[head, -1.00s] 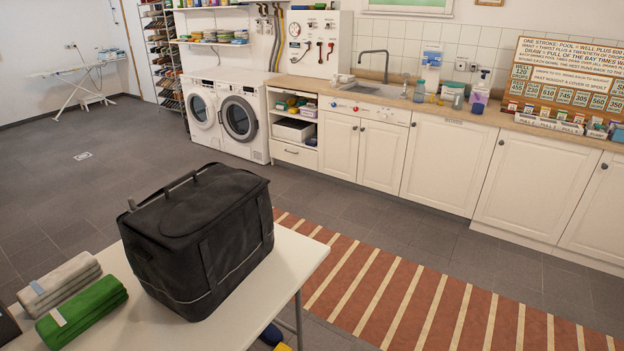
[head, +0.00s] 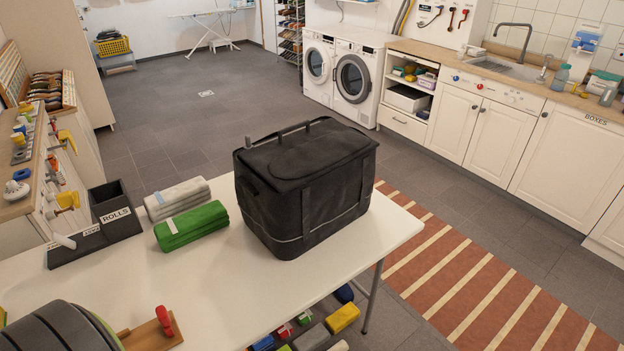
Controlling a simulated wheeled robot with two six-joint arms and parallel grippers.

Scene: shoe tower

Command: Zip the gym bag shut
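The black gym bag (head: 305,190) stands upright on the white table (head: 200,290), near its far right edge. Its dark top (head: 300,148) lies over the opening. A small upright tab (head: 308,125) shows at the far edge of the top, with a dark raised strip beside it. The picture is too coarse to tell how far the zip is closed. Neither of my grippers is in view, and nothing is touching the bag.
A rolled green towel (head: 191,226) and a light grey towel (head: 177,198) lie left of the bag. A red-handled wooden tool (head: 160,325) lies at the front. The table's middle is clear.

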